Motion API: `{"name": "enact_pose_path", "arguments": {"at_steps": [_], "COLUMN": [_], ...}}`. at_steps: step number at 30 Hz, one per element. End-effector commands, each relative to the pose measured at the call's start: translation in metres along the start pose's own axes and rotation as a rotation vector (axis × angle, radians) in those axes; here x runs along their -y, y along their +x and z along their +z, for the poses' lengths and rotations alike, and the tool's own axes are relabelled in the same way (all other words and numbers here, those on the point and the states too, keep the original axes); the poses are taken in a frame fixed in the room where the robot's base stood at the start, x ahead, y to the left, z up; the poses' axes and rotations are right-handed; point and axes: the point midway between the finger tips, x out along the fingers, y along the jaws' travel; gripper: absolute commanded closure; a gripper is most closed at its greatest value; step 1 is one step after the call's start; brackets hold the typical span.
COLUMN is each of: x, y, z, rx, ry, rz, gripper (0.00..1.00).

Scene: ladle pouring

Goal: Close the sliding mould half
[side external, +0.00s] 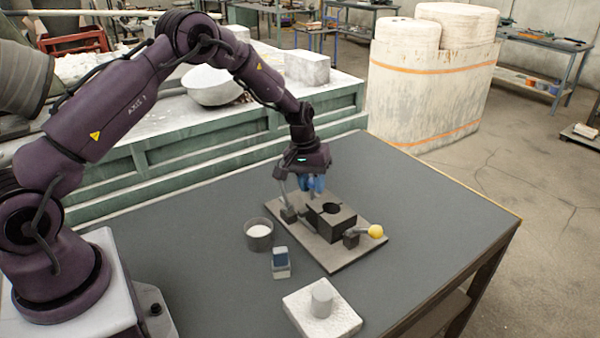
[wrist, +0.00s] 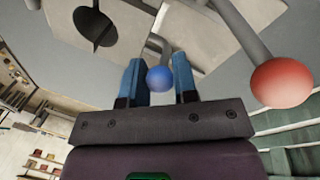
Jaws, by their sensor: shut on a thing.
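The dark mould block (side external: 333,222) stands on a flat base plate (side external: 325,257), with a round dark opening in its top. The wrist view shows the opening (wrist: 94,28) with a thin dark seam running from it; I cannot tell whether a gap remains between the halves. My gripper (side external: 313,186) points down at the far side of the mould. In the wrist view, my gripper's blue fingers (wrist: 160,80) are on either side of a blue ball knob (wrist: 160,76), shut on it. The knob's link to the sliding half is mostly hidden.
A lever with a yellow ball (side external: 376,231) stands at the plate's right; a red ball (wrist: 283,82) on a rod is close to my gripper. The table's right side is clear.

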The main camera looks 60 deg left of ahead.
Motion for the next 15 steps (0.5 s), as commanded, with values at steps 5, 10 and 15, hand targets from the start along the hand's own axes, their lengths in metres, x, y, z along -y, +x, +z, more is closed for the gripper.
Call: {"name": "enact_pose_path", "arguments": {"at_steps": [5, 10, 15], "x": [-0.008, -0.0095, -0.0094], "y": [0.0014, 0.0017, 0.0017], "z": [0.0057, 0.0067, 0.0067], "rx": [0.002, 0.005, 0.005], "ry": [0.0, 0.002, 0.002], "rz": [0.002, 0.004, 0.004], "gripper": [1.0, 1.0, 0.48]}}
